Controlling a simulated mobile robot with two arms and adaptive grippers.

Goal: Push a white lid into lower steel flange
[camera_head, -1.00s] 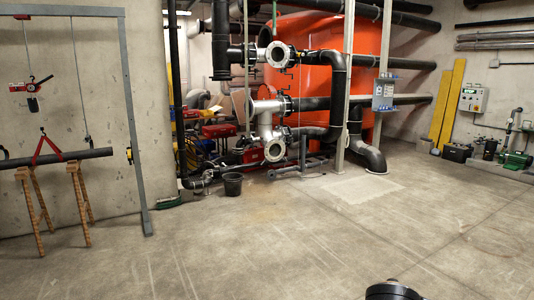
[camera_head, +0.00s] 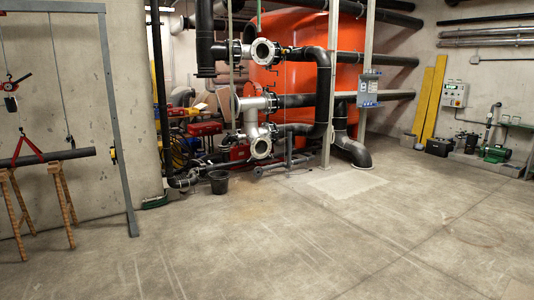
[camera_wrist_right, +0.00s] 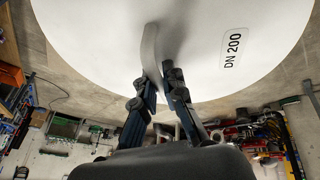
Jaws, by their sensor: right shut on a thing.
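A large white lid (camera_wrist_right: 85,50) marked "DN 200" fills the top of the right wrist view. My right gripper (camera_wrist_right: 158,88) is shut on the lid's thin upright grip (camera_wrist_right: 150,48). The lid's far edge runs out of that view. The lower steel flange (camera_head: 261,147) shows in the head view as a pale ring with an open dark bore, low on the pipework in front of the orange tank. It is well away across the floor. The lid and both grippers are outside the head view.
An upper flange (camera_head: 263,51) sits above the lower one. A black bucket (camera_head: 218,181) stands on the floor left of the pipes. A metal frame (camera_head: 118,130) and wooden trestles (camera_head: 63,195) stand at left. The floor (camera_head: 290,240) in front is clear.

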